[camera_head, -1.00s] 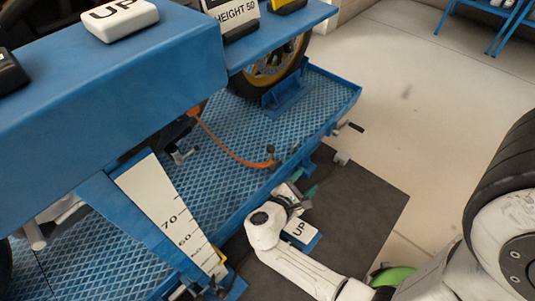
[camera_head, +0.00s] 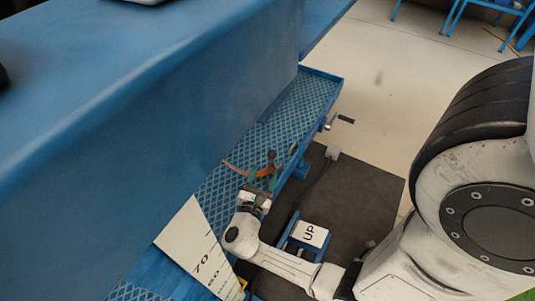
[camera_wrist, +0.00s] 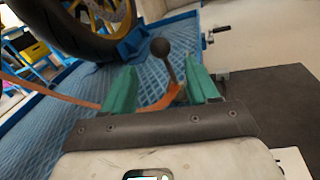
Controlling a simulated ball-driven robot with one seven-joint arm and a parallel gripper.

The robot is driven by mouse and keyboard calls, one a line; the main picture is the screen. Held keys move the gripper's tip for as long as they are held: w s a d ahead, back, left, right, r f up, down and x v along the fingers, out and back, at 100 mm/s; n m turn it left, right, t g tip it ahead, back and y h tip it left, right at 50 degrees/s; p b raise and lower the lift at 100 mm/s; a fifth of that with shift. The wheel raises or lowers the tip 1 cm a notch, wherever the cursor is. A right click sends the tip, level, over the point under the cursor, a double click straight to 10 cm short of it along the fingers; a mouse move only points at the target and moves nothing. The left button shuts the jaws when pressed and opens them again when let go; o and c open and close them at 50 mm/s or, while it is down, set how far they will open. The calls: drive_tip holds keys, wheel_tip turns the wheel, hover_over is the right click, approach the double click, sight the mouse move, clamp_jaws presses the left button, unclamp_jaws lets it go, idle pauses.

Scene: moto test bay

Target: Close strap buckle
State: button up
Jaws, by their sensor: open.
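An orange strap (camera_wrist: 82,101) runs from the left to a buckle (camera_wrist: 167,98) at the blue platform's edge in the wrist view. A grey lever with a dark ball knob (camera_wrist: 160,47) stands up from the buckle, leaning slightly left. My gripper (camera_wrist: 163,75) is open, with one green finger on each side of the lever. I cannot tell whether either finger touches it. In the head view my gripper (camera_head: 262,184) is just in front of the knob (camera_head: 271,155), and the strap (camera_head: 236,168) is partly hidden by the blue beam.
A large blue beam (camera_head: 130,130) fills the left of the head view. The blue diamond-plate platform (camera_head: 300,105) lies beneath it. A motorcycle wheel (camera_wrist: 75,25) stands at upper left in the wrist view. An "UP" pedal (camera_head: 309,234) sits on the dark mat (camera_head: 365,190). Open floor lies right.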

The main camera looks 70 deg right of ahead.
sight(271, 158)
drive_tip(key=d+b, duration=0.1)
drive_tip(key=d, duration=0.8)
drive_tip(key=shift+d+b, duration=0.1)
drive_tip(key=shift+b, duration=0.3)
clamp_jaws()
